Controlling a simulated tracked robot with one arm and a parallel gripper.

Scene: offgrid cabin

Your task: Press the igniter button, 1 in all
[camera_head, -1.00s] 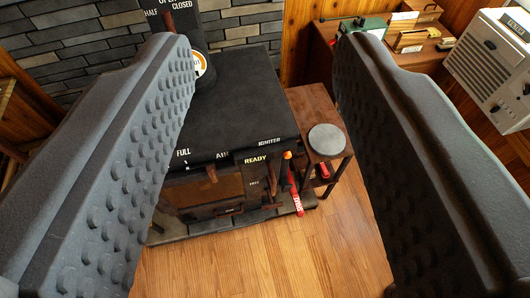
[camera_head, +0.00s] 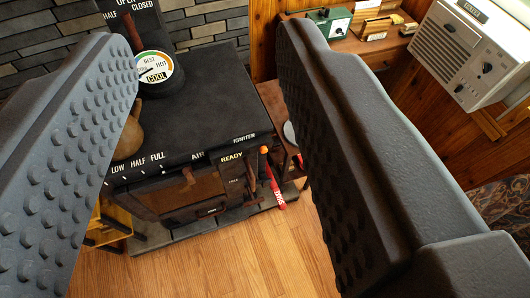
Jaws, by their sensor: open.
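The black stove (camera_head: 205,105) stands ahead and below, seen between my fingers. White IGNITER lettering (camera_head: 244,136) is on its front right top edge, with a READY plate (camera_head: 231,157) below it. A small orange knob (camera_head: 263,149) sits just below and right of that lettering; I cannot tell for sure that it is the igniter button. My gripper (camera_head: 205,45) is open and empty, its two dark dimpled fingers wide apart. They look clear of the stove front. The right finger hides part of the area right of the stove.
A brown kettle-like vessel (camera_head: 128,133) is partly behind the left finger. A red-handled thing (camera_head: 276,190) is by the stove's right front. Wooden floor (camera_head: 235,260) in front is clear.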

